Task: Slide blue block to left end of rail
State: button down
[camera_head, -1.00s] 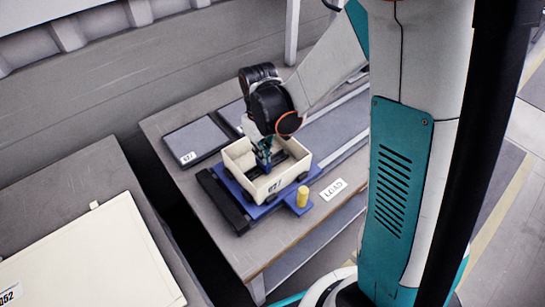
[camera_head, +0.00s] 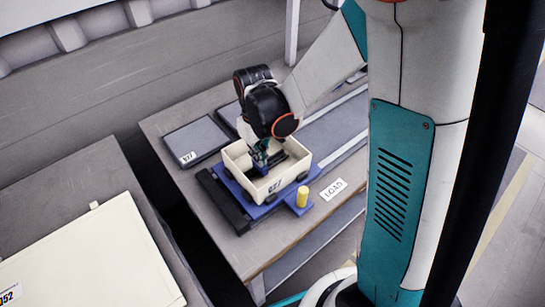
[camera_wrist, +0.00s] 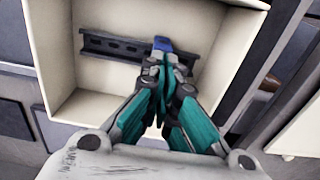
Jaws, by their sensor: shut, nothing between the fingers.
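A small blue block (camera_wrist: 163,44) sits on a dark slotted rail (camera_wrist: 108,45) inside a cream open box (camera_head: 236,163). In the wrist view the rail runs along the box floor, with more of it showing left of the block. My gripper (camera_wrist: 162,66) is shut with nothing between its fingers. Its tips are down inside the box, right at the block; whether they touch it I cannot tell. In the head view my gripper (camera_head: 261,157) reaches into the box and hides part of the rail, and the block is hard to make out.
The box walls stand close around my gripper. A dark tray (camera_head: 196,141) lies behind left; a LOAD label (camera_head: 333,189) lies right.

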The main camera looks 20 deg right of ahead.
jog(key=shift+s+a, duration=0.25)
jog(key=shift+a, duration=0.5)
jog(key=shift+s+a, duration=0.25)
jog(key=shift+a, duration=0.45)
dwell(0.8)
notch_tip(320, 180, up, 8)
jog(key=p, duration=0.5)
jog(key=shift+p, duration=0.3)
dwell(0.7)
jog(key=s+d+r+m+t+b, duration=0.1)
jog(key=s+d+r+t, duration=0.2)
jog(key=s+r, duration=0.3)
jog(key=s+d+r+m+t+b, duration=0.1)
jog(key=s+d+r+m+t, duration=0.1)
jog(key=s+d+r+t, duration=0.2)
notch_tip(320, 180, up, 3)
jog(key=shift+s+d+r+m+b, duration=0.1)
jog(key=shift+s+d+m+b, duration=0.25)
jog(key=shift+s, duration=0.9)
jog(key=shift+a, duration=0.15)
dwell(0.3)
